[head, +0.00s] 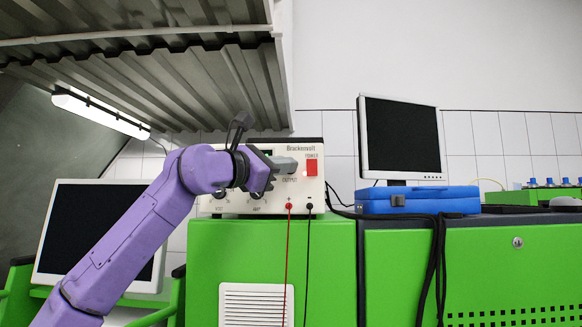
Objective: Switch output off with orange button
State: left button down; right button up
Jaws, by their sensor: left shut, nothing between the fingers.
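The power supply (308,146), a cream box marked "Brackenvolt", stands on the green cabinet. A red-orange switch (312,168) under the "POWER" label shows on the right of its front panel. My left gripper (291,165) is shut and empty, in front of the panel, with its tips over the area just above the "OUTPUT" label and left of the red-orange switch. Any button above that label is hidden behind the fingers. Whether the tips touch the panel, I cannot tell. My right gripper is not in view.
Red and black leads (289,240) hang from the panel's lower sockets. A monitor (402,140) and a blue case (417,200) stand to the right, with black cables hanging beside them. A second screen (95,235) is behind my left arm. A corrugated metal hood (150,80) hangs above.

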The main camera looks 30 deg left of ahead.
pick_arm(q)
jog(key=shift+w+a, duration=0.1)
jog(key=shift+w, duration=0.05)
dwell(0.4)
jog(key=shift+s+d+b, duration=0.35)
jog(key=shift+s+d, duration=0.1)
jog(key=shift+s, duration=0.25)
jog(key=s+d+b, duration=0.1)
jog(key=s+d, duration=0.1)
jog(key=s, duration=0.1)
jog(key=s+d+b, duration=0.1)
jog(key=s, duration=0.1)
jog(key=shift+b, duration=0.3)
